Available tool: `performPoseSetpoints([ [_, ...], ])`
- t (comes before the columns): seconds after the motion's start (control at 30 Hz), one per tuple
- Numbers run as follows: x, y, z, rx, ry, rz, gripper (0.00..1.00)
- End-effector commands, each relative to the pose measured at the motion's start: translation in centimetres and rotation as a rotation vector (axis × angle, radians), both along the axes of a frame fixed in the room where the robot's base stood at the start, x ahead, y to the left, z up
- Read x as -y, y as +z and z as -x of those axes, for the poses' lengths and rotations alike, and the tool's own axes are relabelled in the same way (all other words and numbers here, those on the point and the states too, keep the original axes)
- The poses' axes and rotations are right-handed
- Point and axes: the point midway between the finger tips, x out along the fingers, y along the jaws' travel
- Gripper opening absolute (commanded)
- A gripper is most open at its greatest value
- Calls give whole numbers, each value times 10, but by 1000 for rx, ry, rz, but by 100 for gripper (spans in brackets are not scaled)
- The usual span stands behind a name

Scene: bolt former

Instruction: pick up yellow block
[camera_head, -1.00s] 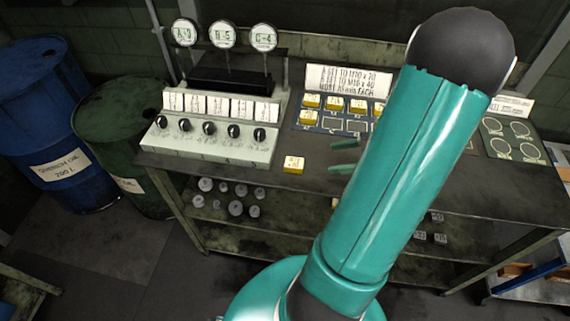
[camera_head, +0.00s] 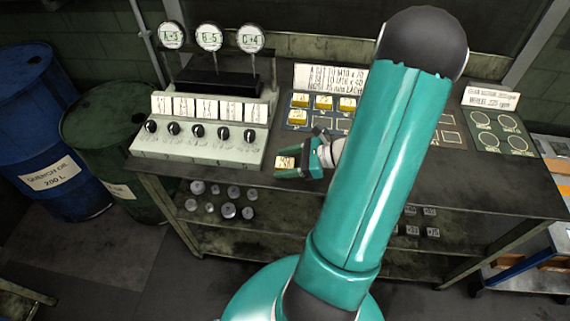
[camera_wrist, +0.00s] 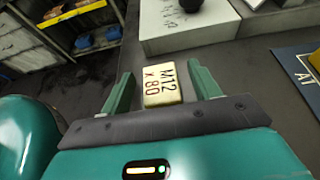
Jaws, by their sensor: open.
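The yellow block (camera_head: 286,162) lies on the dark bench top, just right of the front corner of the grey knob panel. In the wrist view the block (camera_wrist: 162,84) shows a pale top face marked "M12 x 80". My gripper (camera_head: 293,160) is at the block, with its green fingers apart. In the wrist view my gripper (camera_wrist: 160,90) has one finger on each side of the block, with a gap visible on both sides. The block's near end lies close to the palm edge. I cannot tell the fingers' height over the bench.
The knob panel (camera_head: 200,149) stands left of the block, with dial gauges behind it. A blue board (camera_head: 318,118) with more yellow blocks lies behind my gripper. Green and blue drums stand left of the bench. Bare bench top (camera_head: 400,180) lies to the right.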

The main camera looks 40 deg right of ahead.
Motion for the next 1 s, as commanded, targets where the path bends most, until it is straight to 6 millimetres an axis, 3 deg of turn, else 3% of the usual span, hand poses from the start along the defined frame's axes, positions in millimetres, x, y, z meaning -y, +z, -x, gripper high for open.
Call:
performPoseSetpoints([
  [0.27, -3, -2, -3, 1, 0, 1, 62],
  [0.5, -2, -2, -3, 0, 0, 0, 15],
  [1.0, -2, 9, -3, 1, 0, 3, 13],
])
